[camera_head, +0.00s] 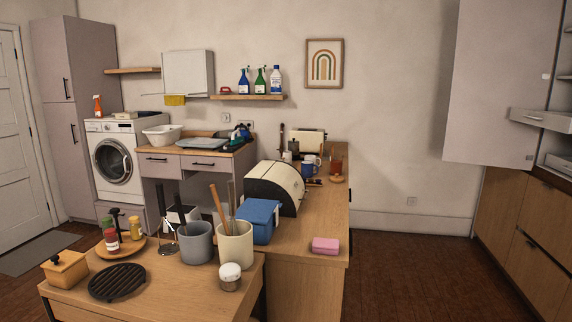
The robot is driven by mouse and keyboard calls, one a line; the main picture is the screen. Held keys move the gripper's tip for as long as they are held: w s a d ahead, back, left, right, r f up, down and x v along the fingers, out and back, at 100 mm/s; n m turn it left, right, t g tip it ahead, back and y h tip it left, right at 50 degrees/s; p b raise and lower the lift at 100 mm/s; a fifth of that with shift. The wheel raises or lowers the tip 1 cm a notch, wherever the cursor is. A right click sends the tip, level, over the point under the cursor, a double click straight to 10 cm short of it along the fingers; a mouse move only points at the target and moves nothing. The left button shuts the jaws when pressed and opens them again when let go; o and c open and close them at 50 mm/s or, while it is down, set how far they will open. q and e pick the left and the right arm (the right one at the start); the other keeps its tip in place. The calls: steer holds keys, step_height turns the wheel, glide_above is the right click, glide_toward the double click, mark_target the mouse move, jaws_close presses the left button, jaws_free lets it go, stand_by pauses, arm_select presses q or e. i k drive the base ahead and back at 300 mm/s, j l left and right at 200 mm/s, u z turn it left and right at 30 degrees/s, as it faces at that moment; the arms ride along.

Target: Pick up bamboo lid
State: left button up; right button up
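A small round, light-brown wooden piece (337,179), which looks like the bamboo lid, lies on the far part of the wooden counter near its right edge. It has a small raised bump on top. Just behind it stands a reddish-brown jar (336,167). The piece is small in the picture, so its details are hard to tell. Neither of my grippers is in view.
A blue mug (308,170) and a cream bread box (275,188) stand left of the round piece. Open floor (420,275) lies right of the counter.

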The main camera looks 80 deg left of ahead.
mark_target(337, 179)
steer(key=u, duration=3)
steer(key=i+l+u, duration=0.15)
steer(key=u, duration=0.15)
steer(key=i+l+u, duration=0.15)
steer(key=l+u, duration=0.2)
steer(key=i+l+u, duration=0.1)
steer(key=l+u, duration=0.2)
steer(key=l, duration=0.1)
